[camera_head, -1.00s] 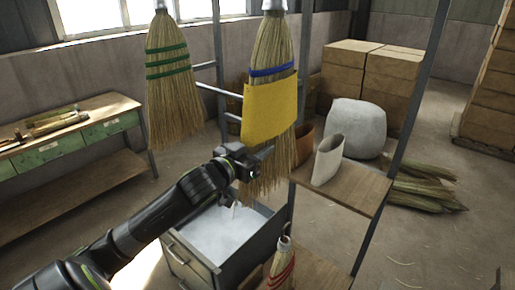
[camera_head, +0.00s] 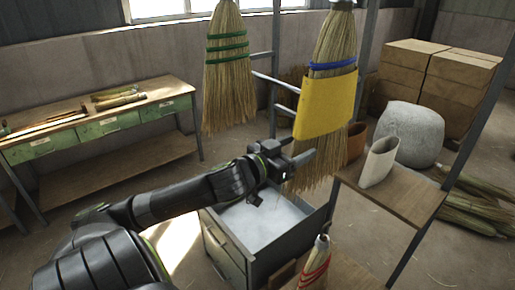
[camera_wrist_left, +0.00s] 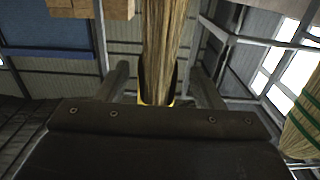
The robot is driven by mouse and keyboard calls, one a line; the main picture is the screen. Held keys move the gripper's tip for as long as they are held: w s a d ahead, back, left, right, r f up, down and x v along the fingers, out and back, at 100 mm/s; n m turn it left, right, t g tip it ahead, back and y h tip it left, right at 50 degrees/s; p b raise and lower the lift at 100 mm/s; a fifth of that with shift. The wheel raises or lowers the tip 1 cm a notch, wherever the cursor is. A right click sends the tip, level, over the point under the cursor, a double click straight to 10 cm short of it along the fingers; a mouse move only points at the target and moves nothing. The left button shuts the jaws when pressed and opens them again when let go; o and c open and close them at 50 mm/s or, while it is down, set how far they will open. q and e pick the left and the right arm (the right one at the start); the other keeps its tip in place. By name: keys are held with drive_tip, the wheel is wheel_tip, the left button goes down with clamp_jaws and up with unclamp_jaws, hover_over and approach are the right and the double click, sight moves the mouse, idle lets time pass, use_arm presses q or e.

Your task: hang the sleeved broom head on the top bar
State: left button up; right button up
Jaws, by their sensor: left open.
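The sleeved broom head (camera_head: 337,45) hangs upright, bristles down, with a blue band above a yellow sleeve (camera_head: 325,105). Its top end is cut off by the picture edge, so what holds it there is hidden. My left gripper (camera_head: 299,152) is open just below the sleeve, at the left side of the lower bristles. In the left wrist view its fingers (camera_wrist_left: 163,85) stand apart, with the broom's straw (camera_wrist_left: 167,45) and a sliver of yellow sleeve showing between them. I cannot tell if they touch it. The top bar is not clearly in view. My right gripper is not in view.
A green-banded broom (camera_head: 228,70) hangs to the left. A grey bin (camera_head: 228,245) stands below my gripper. A wooden shelf (camera_head: 405,195) carries a cream sleeve (camera_head: 379,162) and a brown one (camera_head: 356,142). A red-banded broom (camera_head: 316,268) is low in front.

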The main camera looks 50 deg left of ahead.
use_arm(q)
drive_tip(key=s+p, duration=0.5)
drive_tip(key=s, duration=0.7)
drive_tip(key=shift+s+a, duration=0.15)
drive_tip(key=shift+a, duration=0.25)
